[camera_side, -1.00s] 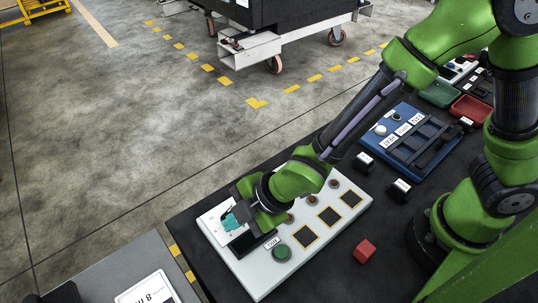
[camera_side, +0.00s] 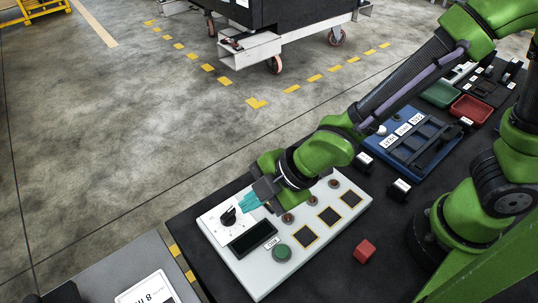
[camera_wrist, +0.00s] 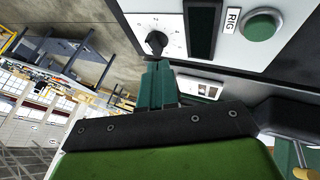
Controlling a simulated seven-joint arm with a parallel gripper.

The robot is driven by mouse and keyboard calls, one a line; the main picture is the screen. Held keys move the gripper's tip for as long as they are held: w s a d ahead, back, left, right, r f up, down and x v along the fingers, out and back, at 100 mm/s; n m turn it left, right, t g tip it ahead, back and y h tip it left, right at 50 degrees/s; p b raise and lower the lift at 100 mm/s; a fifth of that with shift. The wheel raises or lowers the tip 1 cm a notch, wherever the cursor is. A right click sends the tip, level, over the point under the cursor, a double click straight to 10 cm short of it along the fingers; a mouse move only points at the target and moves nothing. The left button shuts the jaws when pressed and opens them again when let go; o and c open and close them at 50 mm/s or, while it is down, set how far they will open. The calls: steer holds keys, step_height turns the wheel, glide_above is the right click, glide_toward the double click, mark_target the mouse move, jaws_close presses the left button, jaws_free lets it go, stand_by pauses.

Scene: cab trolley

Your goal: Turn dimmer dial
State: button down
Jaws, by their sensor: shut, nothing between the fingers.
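The dimmer dial (camera_side: 228,216) is a black pointer knob on a white scale plate at the left end of the light grey panel (camera_side: 262,281). In the wrist view the dial (camera_wrist: 157,42) shows at the top, its scale around it. My gripper (camera_side: 246,204) has teal fingers, shut and empty, just right of the dial and above the panel in the side view. In the wrist view the fingertips (camera_wrist: 157,66) point at the dial from just below. I cannot tell if they touch it; a small gap appears in the side view.
A dark display window (camera_side: 253,237) and a green button (camera_side: 282,252) lie beside the dial. Several small knobs and yellow-framed dark squares (camera_side: 328,215) fill the panel's right part.

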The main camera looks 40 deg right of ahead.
steer(key=v, duration=1)
steer(key=shift+s+r, duration=0.35)
steer(key=shift+s, duration=0.05)
steer(key=c, duration=1.7)
jaws_free()
steer(key=shift+d+r, duration=0.1)
steer(key=o, duration=0.5)
steer(key=shift+m+h, duration=0.6)
steer(key=w, duration=0.1)
steer(key=w+d+f, duration=0.2)
steer(key=w, duration=0.1)
steer(key=shift+f, duration=0.15)
steer(key=shift+o, duration=0.2)
steer(key=n+g, duration=0.3)
steer(key=g, duration=0.3)
glide_toward(227, 213)
steer(key=x, duration=0.8)
steer(key=shift+f, duration=0.3)
